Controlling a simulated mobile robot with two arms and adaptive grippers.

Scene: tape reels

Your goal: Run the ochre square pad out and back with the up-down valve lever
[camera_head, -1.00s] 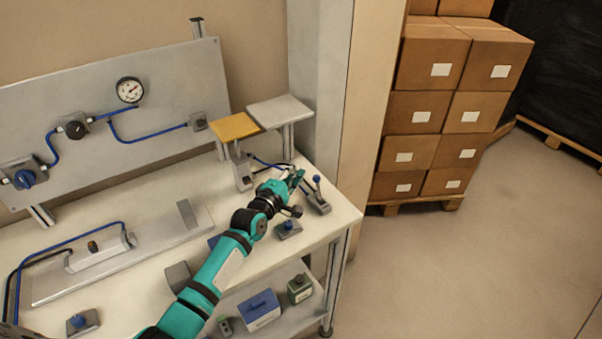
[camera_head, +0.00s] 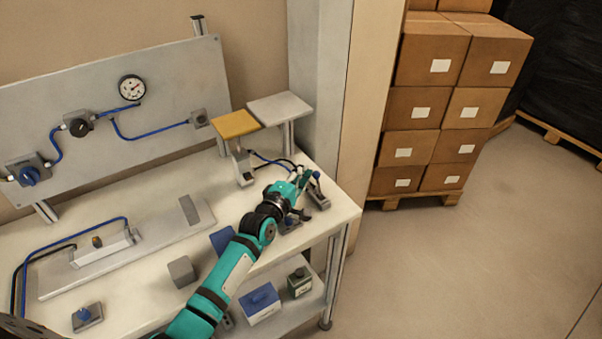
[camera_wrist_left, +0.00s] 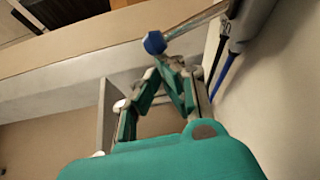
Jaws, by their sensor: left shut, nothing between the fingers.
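The ochre square pad (camera_head: 236,124) sits on top of a small upright cylinder on the bench, level with and beside a fixed grey plate (camera_head: 281,109). The valve lever's blue knob (camera_head: 316,175) is near the bench's right end, partly hidden by my left gripper (camera_head: 305,181). In the left wrist view the blue knob (camera_wrist_left: 155,42) is right at the closed tips of my left gripper (camera_wrist_left: 165,62), and its rod runs up right to the grey valve body (camera_wrist_left: 245,20). The fingers are shut with nothing between them. I cannot tell whether they touch the knob. My right gripper is not in view.
A grey block (camera_head: 182,271) and a long grey plate (camera_head: 70,284) are on the bench. A gauge panel (camera_head: 175,75) stands behind. Boxes (camera_head: 433,60) are stacked right, beyond the bench.

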